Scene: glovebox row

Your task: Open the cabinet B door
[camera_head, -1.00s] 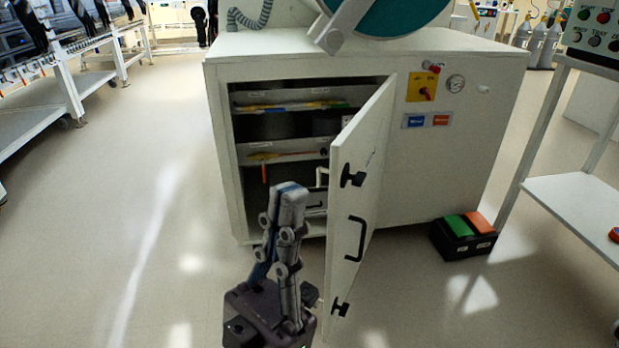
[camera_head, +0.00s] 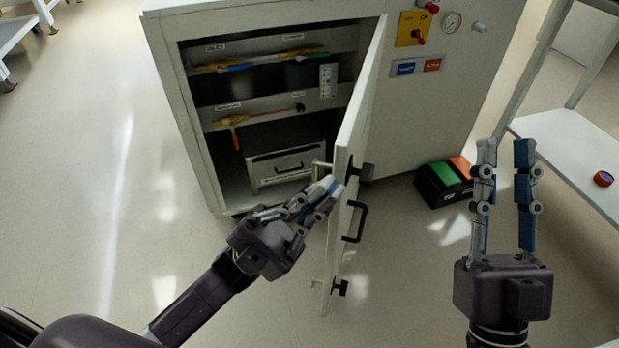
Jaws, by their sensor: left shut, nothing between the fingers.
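The cabinet door (camera_head: 356,139) is white with black latches and a black pull handle (camera_head: 355,222), and stands swung well open, hinged on its right side. The white cabinet (camera_head: 180,122) shows its inside, with shelves of tools and a grey drawer unit (camera_head: 284,150). My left gripper (camera_head: 333,189) is shut and empty, its fingertips at the inner face of the door near its upper latch; I cannot tell whether they touch. My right gripper (camera_head: 504,150) is open and empty, pointing up, to the right of the door.

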